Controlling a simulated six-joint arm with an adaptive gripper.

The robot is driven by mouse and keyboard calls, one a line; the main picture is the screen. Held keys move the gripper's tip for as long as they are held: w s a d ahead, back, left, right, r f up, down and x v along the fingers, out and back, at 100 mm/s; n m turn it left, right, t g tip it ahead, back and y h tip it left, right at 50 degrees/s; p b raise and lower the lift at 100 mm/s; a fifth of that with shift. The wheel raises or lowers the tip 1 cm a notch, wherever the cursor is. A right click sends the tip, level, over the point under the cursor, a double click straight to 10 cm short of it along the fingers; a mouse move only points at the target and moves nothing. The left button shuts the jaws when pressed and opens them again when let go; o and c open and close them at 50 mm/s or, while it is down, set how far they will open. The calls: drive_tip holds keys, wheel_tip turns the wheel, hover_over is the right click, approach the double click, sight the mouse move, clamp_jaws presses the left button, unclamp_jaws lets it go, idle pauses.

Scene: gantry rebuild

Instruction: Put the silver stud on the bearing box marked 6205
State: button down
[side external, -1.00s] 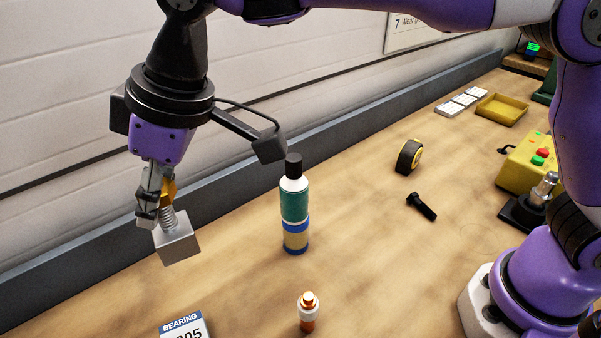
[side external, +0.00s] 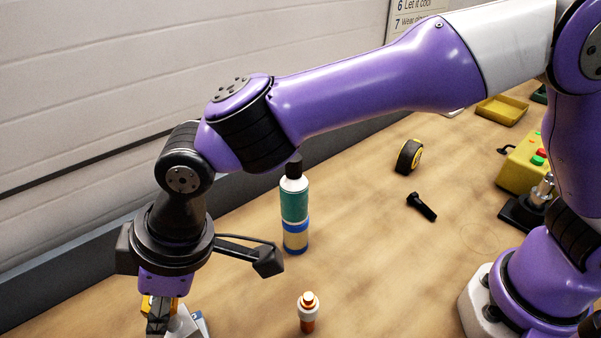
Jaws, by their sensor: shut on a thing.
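My gripper (side external: 160,312) is low at the bottom left of the side external view, pointing down. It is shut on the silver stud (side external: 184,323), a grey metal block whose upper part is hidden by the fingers. The stud's lower end is cut off by the picture's bottom edge. The bearing box (side external: 203,323) shows only as a small blue and white strip right beside and behind the stud. Its marking is hidden now. I cannot tell whether the stud touches the box.
A teal and cream bottle with a black cap (side external: 295,212) stands right of my gripper. A small orange and white bottle (side external: 308,312) stands nearer.

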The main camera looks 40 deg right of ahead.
drive_tip(key=c, duration=0.5)
unclamp_jaws()
drive_tip(key=shift+f, duration=0.1)
drive_tip(key=v, duration=1.2)
drive_tip(key=w+d+r+m+t+h, duration=0.15)
drive_tip(key=d+m, duration=0.35)
drive_tip(key=d, duration=1)
drive_tip(key=s+d+f+m, duration=0.1)
drive_tip(key=s+d+m, duration=0.1)
drive_tip(key=d, duration=0.3)
drive_tip(key=s+d+f+m+t+h, duration=0.1)
drive_tip(key=s+d+f+m, duration=0.1)
drive_tip(key=d, duration=0.4)
drive_tip(key=s+d+f+m+t+h, duration=0.1)
drive_tip(key=s+d+m, duration=0.1)
drive_tip(key=d, duration=0.4)
drive_tip(key=shift+s+f+m+h, duration=0.2)
drive_tip(key=shift+s+m+h, duration=0.1)
drive_tip(key=shift+m, duration=0.2)
